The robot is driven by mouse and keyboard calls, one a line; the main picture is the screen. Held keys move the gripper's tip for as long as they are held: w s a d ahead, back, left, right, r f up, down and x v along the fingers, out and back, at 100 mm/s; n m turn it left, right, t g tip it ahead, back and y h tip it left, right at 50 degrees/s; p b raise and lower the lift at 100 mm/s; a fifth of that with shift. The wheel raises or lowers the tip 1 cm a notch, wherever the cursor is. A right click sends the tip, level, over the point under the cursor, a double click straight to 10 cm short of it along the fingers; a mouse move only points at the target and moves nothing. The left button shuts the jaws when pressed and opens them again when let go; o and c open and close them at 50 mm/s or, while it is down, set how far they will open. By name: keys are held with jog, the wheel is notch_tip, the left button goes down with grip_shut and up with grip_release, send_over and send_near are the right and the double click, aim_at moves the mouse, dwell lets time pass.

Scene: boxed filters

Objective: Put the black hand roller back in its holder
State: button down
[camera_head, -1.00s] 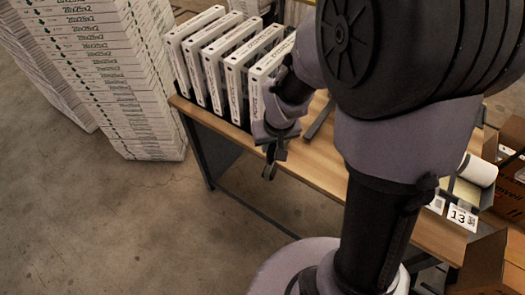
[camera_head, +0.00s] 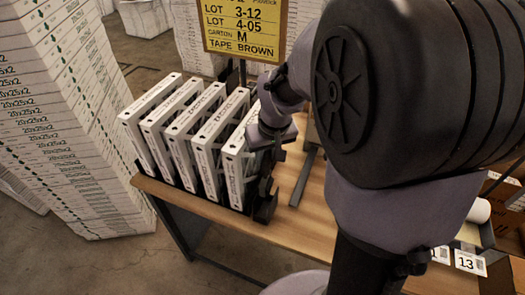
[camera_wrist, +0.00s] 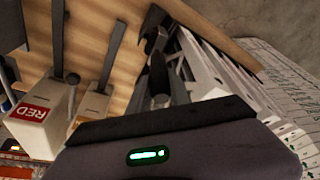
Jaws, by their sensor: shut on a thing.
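My gripper (camera_head: 267,185) is low beside the right end of the row of boxed filters, near the table's front edge. In the wrist view my gripper (camera_wrist: 158,75) is shut on a dark thing, which appears to be the black hand roller (camera_wrist: 154,20). A dark shape also shows under the gripper in the head view, but the roller's outline there is unclear. In the wrist view, a white block with a red "RED" label (camera_wrist: 38,120) and a dark upright bar stands at left. I cannot tell which thing is the roller's holder.
Several white boxed filters (camera_head: 205,160) stand upright on the wooden table (camera_head: 305,228), close beside my gripper. A yellow lot sign (camera_head: 243,28) stands behind. Tall stacks of white boxes (camera_head: 65,120) stand at left. A card marked 13 (camera_head: 470,262) is at right.

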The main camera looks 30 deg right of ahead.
aim_at(267, 181)
jog(key=shift+s, duration=0.3)
notch_tip(267, 181, down, 13)
jog(key=b, duration=1.1)
jog(key=shift+w+r+b, duration=0.15)
jog(key=shift+b, duration=0.2)
jog(key=shift+r, duration=0.1)
jog(key=c, duration=1.1)
grip_release()
jog(key=d+p+v, duration=0.1)
jog(key=p+v, duration=0.5)
jog(key=v, duration=1.1)
jog(key=shift+a+r, duration=0.25)
jog(key=shift+a, duration=0.25)
